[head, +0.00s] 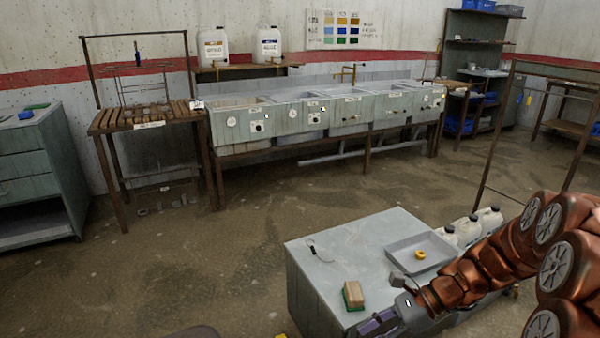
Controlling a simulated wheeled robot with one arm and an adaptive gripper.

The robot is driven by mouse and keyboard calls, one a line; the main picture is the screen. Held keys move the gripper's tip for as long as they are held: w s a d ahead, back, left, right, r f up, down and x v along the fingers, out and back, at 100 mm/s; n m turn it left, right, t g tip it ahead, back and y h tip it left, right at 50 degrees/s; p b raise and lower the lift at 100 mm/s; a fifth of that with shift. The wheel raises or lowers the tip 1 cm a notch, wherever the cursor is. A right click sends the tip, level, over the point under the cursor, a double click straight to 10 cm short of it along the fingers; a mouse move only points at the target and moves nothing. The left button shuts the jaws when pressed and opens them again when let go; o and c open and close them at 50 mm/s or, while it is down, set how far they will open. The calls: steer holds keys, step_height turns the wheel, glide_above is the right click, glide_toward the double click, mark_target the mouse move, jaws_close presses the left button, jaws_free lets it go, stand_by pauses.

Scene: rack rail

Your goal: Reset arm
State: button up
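My copper-coloured arm reaches in from the right edge over the low grey cabinet (345,235). My gripper (372,324) is at the cabinet's front edge, low in the head view, pointing left and down. Its fingers are small and dark here, and I cannot tell whether they are open or shut. No held object can be made out. A tan block with a green edge (353,294) lies on the cabinet top just behind my gripper, apparently apart from it.
On the cabinet top are a thin wire hook (318,250) and a grey tray (432,244) with a yellow ring (420,255). White jugs (468,230) stand behind my arm. A long sink bench (330,112), slatted rack table (150,118) and drawer unit (35,165) line the back. Floor between is open.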

steer(key=s+a+r+n+g+h+p, duration=0.2)
steer(key=s+r+n+h+p, duration=0.4)
steer(key=s+r+n+p, duration=0.65)
steer(key=s+d+r+n+t+h+p, duration=0.1)
steer(key=s+d+r+n+h+p, duration=0.1)
steer(key=s+r, duration=0.3)
steer(key=s+d+r+n+h+p, duration=0.2)
steer(key=s+r+p, duration=0.3)
steer(key=r, duration=0.5)
steer(key=shift+s+d+n+t+h, duration=0.45)
steer(key=shift+d+n, duration=0.15)
steer(key=shift+n, duration=0.15)
